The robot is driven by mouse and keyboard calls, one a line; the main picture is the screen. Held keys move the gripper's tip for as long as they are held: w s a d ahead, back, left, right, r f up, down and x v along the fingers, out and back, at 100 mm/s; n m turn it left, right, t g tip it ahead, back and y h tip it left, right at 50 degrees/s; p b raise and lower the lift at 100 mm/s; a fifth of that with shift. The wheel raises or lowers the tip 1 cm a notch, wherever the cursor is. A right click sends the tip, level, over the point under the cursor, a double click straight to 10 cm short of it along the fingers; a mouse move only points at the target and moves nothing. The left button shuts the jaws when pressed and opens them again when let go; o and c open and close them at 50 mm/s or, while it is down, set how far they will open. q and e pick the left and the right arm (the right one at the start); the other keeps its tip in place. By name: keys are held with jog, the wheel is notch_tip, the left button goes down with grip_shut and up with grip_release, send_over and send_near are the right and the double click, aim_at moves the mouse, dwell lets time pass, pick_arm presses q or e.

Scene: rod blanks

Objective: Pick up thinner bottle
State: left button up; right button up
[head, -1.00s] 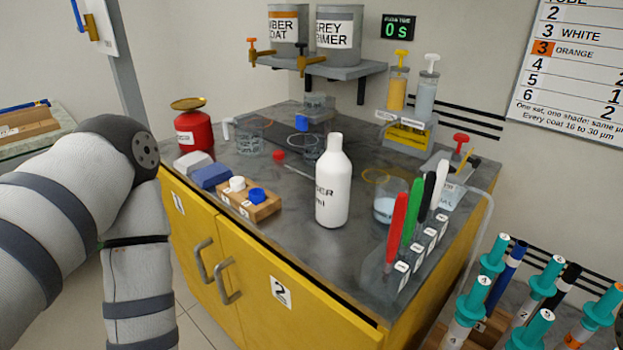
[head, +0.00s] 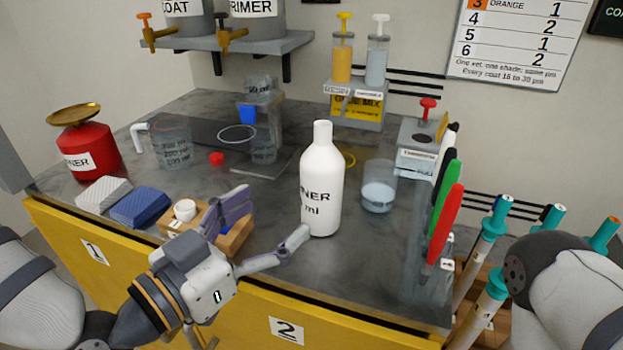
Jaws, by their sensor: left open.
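The thinner bottle (head: 321,195) is a white bottle with a narrow neck and cap and black lettering. It stands upright on the grey worktop in the middle of the head view. My left gripper (head: 272,220) is open at the front edge of the worktop, left of the bottle and nearer to me. One finger points toward the bottle's lower part, and I cannot tell whether it touches. The other finger is raised in front of the wooden block. Nothing is between the fingers. My right arm shows at the right edge, but its gripper is out of view.
A wooden block (head: 238,238) with small caps is partly hidden behind my left gripper.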

aim_at(322, 179)
pick_arm(q)
jog(key=x, duration=1.1)
jog(key=shift+d+r, duration=0.1)
jog(key=shift+d, duration=0.35)
jog(key=shift+r, duration=0.1)
jog(key=c, duration=1.8)
